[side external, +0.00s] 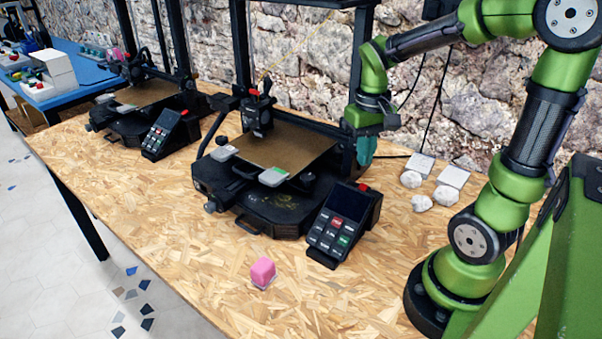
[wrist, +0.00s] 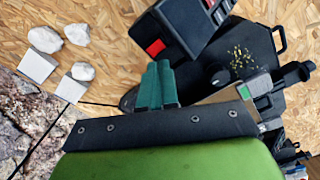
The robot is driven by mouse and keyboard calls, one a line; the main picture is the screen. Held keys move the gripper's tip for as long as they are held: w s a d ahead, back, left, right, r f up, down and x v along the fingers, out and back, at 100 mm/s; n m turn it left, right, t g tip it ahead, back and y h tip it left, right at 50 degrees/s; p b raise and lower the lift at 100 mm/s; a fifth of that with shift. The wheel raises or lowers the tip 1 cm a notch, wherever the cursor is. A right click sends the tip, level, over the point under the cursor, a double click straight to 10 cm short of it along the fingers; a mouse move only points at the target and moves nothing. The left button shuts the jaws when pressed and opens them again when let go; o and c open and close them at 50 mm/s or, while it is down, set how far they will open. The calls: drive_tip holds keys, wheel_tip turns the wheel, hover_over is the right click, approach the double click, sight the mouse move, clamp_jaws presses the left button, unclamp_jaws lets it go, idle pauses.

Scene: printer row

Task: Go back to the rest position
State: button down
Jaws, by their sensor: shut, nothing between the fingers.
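My gripper (side external: 366,152) hangs fingers down at the right rear of the nearer printer (side external: 262,205), above the table, close to the printer's frame. In the wrist view its teal fingers (wrist: 158,86) are together with nothing between them. The nearer printer's black base, with a tan bed (side external: 285,150), stands just left of my gripper. It also shows at the right of the wrist view (wrist: 240,62).
A black control panel (side external: 340,225) stands in front of the nearer printer. White stones (side external: 445,195) and pale square blocks (side external: 420,166) lie at the right. A second printer (side external: 140,105) stands further left. A stone wall (side external: 300,70) is behind.

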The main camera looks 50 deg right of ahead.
drive_tip(key=shift+w+f, duration=0.1)
drive_tip(key=shift+f, duration=0.05)
drive_tip(key=s+a+r+n+t+y, duration=0.1)
drive_tip(key=a+r+t, duration=0.2)
drive_tip(key=a, duration=0.3)
drive_tip(key=s+a+r+n+t+y, duration=0.1)
drive_tip(key=a+r+t, duration=0.3)
drive_tip(key=a, duration=0.3)
drive_tip(key=shift+s+a+r, duration=0.25)
drive_tip(key=shift+s+r, duration=0.05)
